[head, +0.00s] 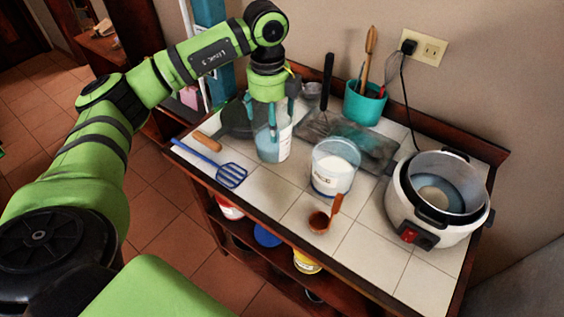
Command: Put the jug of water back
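A clear jug (274,151) with pale bluish contents stands upright on the tiled counter, or just above it. My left gripper (270,117) comes down on it from above. Its teal fingers are spread apart at the jug's rim, with one in front of the jug's upper wall. I cannot tell whether they press on the jug. My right gripper is not in view.
A clear tub of white grains (334,168) stands close to the right of the jug.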

